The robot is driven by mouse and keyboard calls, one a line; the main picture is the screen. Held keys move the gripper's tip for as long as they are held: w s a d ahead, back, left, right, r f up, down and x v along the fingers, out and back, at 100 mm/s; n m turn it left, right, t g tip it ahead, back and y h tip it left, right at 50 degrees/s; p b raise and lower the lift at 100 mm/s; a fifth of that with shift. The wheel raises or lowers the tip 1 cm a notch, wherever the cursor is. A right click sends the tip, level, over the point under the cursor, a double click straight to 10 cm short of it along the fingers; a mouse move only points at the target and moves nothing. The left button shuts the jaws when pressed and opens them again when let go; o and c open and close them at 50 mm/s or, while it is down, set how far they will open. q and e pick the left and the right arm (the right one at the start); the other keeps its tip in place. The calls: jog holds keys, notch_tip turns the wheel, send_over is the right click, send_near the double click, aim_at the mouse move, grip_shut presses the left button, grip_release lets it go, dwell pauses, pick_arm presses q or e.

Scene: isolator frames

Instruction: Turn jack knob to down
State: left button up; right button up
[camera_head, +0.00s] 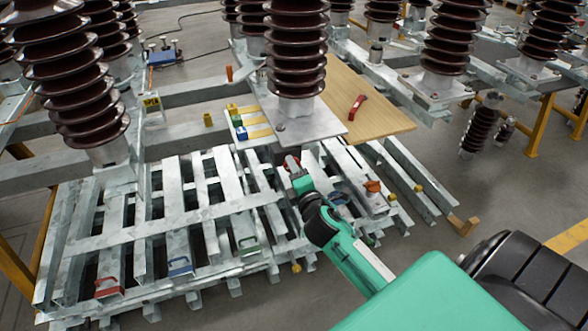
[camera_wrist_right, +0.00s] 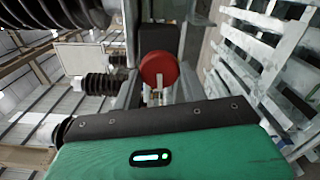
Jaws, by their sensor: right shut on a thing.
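My right gripper (camera_head: 292,165) reaches in from the lower right, over the grey metal slatted frame (camera_head: 165,215). In the right wrist view its fingers (camera_wrist_right: 160,92) are shut on a red round knob (camera_wrist_right: 159,69). The knob's face is seen beyond the fingers, with a dark block-like part behind it. In the head view the knob is mostly hidden by the gripper, and its turned position cannot be told. My left gripper is not in view.
Brown ribbed insulators (camera_head: 297,45) stand close beyond the gripper. A wooden board (camera_head: 375,105) carries a red handle (camera_head: 357,107). Small coloured blocks (camera_head: 238,125) sit left of it. Red (camera_head: 108,288), blue and green handles lie on the slats. Open floor (camera_head: 480,195) is at right.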

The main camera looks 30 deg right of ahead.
pick_arm(q)
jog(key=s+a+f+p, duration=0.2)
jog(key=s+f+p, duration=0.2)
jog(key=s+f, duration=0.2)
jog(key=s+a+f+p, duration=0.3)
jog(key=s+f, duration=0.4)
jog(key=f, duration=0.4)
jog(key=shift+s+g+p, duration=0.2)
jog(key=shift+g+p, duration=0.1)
jog(key=shift+p, duration=0.5)
pick_arm(e)
jog(key=shift+d+r+m, duration=0.1)
jog(key=shift+r+m, duration=0.05)
jog(key=shift+m, duration=9.05)
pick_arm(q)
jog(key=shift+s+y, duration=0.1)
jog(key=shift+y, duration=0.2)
pick_arm(e)
jog(key=o, duration=1)
jog(key=shift+s, duration=0.1)
